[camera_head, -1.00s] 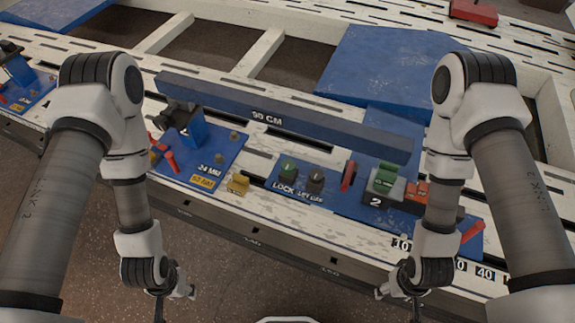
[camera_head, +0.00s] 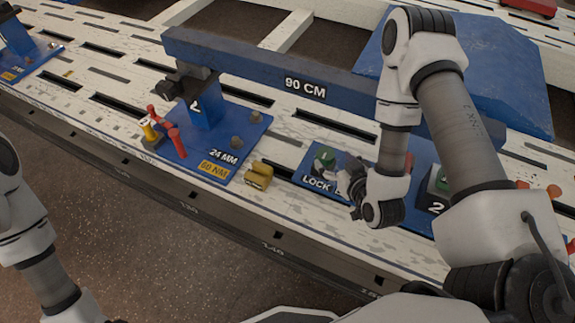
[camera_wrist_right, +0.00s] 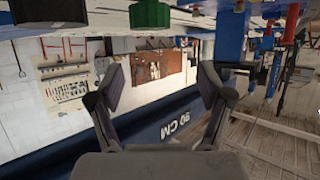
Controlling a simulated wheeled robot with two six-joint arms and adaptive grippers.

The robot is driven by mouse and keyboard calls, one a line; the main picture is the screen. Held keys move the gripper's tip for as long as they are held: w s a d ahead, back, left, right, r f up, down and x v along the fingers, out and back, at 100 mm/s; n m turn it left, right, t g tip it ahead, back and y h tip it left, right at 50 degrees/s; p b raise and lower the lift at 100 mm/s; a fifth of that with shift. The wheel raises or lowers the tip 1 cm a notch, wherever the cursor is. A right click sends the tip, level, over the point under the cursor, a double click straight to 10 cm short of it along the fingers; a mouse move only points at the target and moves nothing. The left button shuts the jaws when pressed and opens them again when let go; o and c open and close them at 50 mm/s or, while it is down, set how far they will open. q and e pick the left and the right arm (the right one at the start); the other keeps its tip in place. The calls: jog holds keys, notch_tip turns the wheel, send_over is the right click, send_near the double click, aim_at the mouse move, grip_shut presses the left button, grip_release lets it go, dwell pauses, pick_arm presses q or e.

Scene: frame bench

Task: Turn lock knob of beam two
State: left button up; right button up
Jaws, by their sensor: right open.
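The green lock knob (camera_head: 323,158) stands on a blue panel (camera_head: 312,172) marked LOCK in the head view. My right gripper (camera_head: 344,178) is just to its right and partly overlaps it. In the right wrist view, which looks upside down, the green knob (camera_wrist_right: 150,13) is at the top edge, outside the gap between the open, empty fingers (camera_wrist_right: 162,88). A dark knob (camera_wrist_right: 48,10) is to its left there; my gripper hides it in the head view. The box marked 2 (camera_head: 437,206) is partly behind my right arm. My left arm shows at lower left, its gripper out of frame.
The long blue beam marked 90 CM (camera_head: 260,72) runs behind the knobs. To the left, a blue plate (camera_head: 247,133) carries a clamp block (camera_head: 203,104) and red handles (camera_head: 176,142). A small yellow block (camera_head: 258,175) lies on the pale slotted bench (camera_head: 110,127) near its front edge.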

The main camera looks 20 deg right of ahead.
aim_at(328, 158)
jog(key=f, duration=0.1)
jog(key=f+b, duration=0.1)
jog(key=f, duration=0.1)
jog(key=shift+w+d, duration=0.1)
jog(key=shift+d, duration=0.25)
jog(key=shift+d+f+m+b, duration=0.2)
jog(key=shift+m+b, duration=0.1)
jog(key=shift+b, duration=0.15)
jog(key=shift+w, duration=0.3)
jog(key=b+x, duration=0.1)
jog(key=x, duration=0.5)
jog(key=shift+f+b, duration=0.1)
jog(key=shift+b, duration=0.25)
jog(key=shift+w+d+f, duration=0.1)
jog(key=shift+w, duration=0.3)
pick_arm(q)
notch_tip(328, 158, down, 6)
jog(key=shift+s+r, duration=0.1)
jog(key=shift+r, duration=0.15)
pick_arm(e)
jog(key=shift+c, duration=0.4)
jog(key=c, duration=1.1)
